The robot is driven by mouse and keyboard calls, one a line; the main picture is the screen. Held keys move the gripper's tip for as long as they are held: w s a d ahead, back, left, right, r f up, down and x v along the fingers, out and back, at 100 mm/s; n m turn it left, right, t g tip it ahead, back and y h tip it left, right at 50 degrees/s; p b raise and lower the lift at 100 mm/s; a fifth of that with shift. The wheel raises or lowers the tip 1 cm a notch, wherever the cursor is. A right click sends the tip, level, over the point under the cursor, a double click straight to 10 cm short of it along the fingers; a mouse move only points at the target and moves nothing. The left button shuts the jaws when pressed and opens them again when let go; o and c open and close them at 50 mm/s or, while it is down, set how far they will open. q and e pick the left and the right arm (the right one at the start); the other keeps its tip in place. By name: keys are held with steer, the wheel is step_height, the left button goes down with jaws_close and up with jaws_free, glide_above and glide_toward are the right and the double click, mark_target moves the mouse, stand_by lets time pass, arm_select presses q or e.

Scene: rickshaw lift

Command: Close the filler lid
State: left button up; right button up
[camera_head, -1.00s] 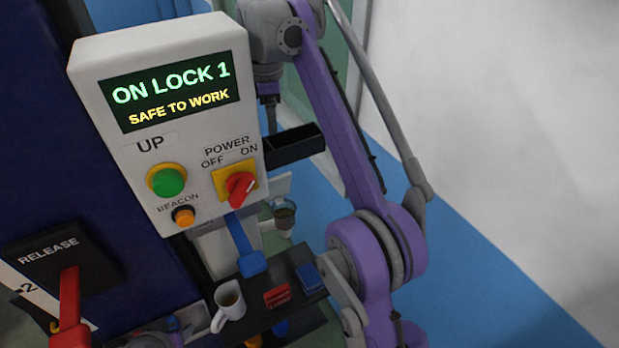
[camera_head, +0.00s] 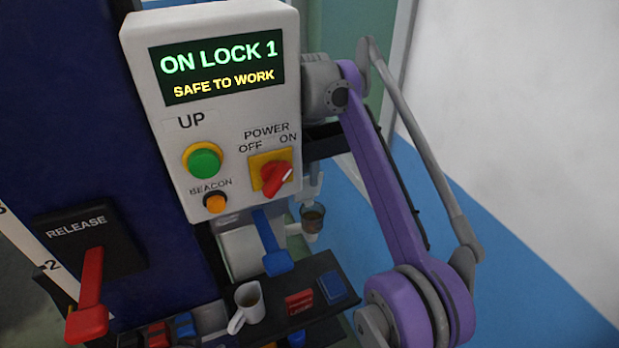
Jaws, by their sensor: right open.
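A small round cup-like part (camera_head: 312,215) with a dark brown inside shows to the right of and below the control box. It looks like the filler neck, with its mouth uncovered. A pale piece beside it (camera_head: 293,229) may be the lid, but it is too small to tell. My right arm reaches past the right side of the control box. My right gripper (camera_head: 316,186) shows as pale fingers just above the cup-like part, open and partly hidden by the box. I cannot tell whether it touches anything. My left gripper is out of view.
The white control box (camera_head: 210,110) reads "ON LOCK 1, SAFE TO WORK". A red release lever (camera_head: 90,285) is at the lower left. A dark shelf (camera_head: 325,262) carries a white mug (camera_head: 247,305) and small red and blue items. Blue floor lies clear at the right.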

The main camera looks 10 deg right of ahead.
steer(key=shift+w+f, duration=0.1)
steer(key=shift+f, duration=0.45)
jaws_close()
stand_by(1.1)
